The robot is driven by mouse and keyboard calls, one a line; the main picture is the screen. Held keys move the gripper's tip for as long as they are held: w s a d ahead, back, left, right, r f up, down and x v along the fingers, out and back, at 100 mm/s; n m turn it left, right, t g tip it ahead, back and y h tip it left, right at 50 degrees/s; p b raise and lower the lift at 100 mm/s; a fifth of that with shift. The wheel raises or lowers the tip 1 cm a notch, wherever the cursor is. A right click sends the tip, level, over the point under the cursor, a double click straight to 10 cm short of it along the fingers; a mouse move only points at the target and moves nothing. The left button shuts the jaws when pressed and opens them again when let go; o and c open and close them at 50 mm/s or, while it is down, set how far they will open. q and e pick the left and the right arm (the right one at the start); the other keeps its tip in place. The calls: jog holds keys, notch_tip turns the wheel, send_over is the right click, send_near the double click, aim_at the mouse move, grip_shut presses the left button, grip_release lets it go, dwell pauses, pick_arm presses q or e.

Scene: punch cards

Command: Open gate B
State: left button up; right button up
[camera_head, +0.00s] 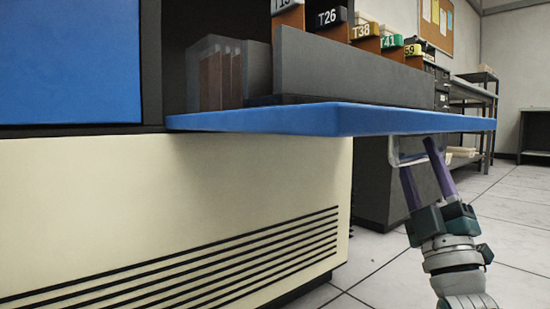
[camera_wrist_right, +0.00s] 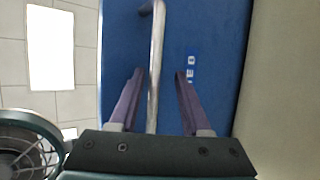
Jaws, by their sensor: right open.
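The blue gate panel (camera_head: 330,119) lies flat and level, swung down like a shelf below an open compartment. A pale metal bar handle (camera_head: 393,158) hangs from its underside near the right end. My right gripper (camera_head: 417,155) reaches up from below with its purple fingers at the handle. In the right wrist view the open fingers (camera_wrist_right: 159,74) stand on either side of the handle bar (camera_wrist_right: 156,55), against the blue panel (camera_wrist_right: 212,40). A small label (camera_wrist_right: 192,65) on the panel is partly hidden by a finger and unreadable. My left gripper is not in view.
A closed blue panel (camera_head: 70,62) is at left, above a cream cabinet front (camera_head: 150,190) with dark vents. A grey tray (camera_head: 340,72) with numbered card dividers (camera_head: 332,17) sits above the lowered panel. Tiled floor (camera_head: 510,190) is open at right.

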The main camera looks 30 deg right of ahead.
jog(key=shift+s+f, duration=0.15)
jog(key=shift+s, duration=0.05)
jog(key=v, duration=0.9)
jog(key=shift+f, duration=0.25)
jog(key=shift+a, duration=0.1)
